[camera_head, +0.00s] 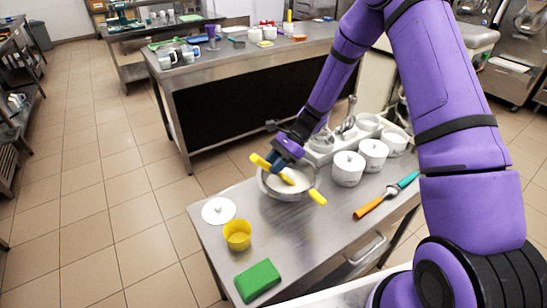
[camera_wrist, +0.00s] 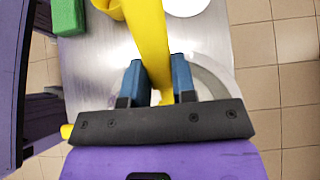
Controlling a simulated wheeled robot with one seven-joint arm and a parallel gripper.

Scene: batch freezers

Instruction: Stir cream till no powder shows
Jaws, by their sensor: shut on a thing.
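A metal bowl (camera_head: 264,187) holding white cream (camera_head: 299,184) stands on the steel table. My gripper (camera_head: 285,166) is above the bowl, shut on a long yellow tool (camera_head: 260,161). In the wrist view the tool (camera_wrist: 149,40) runs between the two blue fingers (camera_wrist: 156,82). A yellow piece (camera_head: 318,197) shows at the bowl's right rim; I cannot tell whether it is part of the same tool. My gripper hides part of the bowl. The tool's lower end and any powder cannot be made out.
A white lid (camera_head: 218,210), a yellow cup (camera_head: 238,235) and a green block (camera_head: 257,280) lie left and front of the bowl. White lidded pots (camera_head: 348,168) and an orange-and-teal tool (camera_head: 388,195) are at the right. Another counter (camera_head: 250,62) stands behind.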

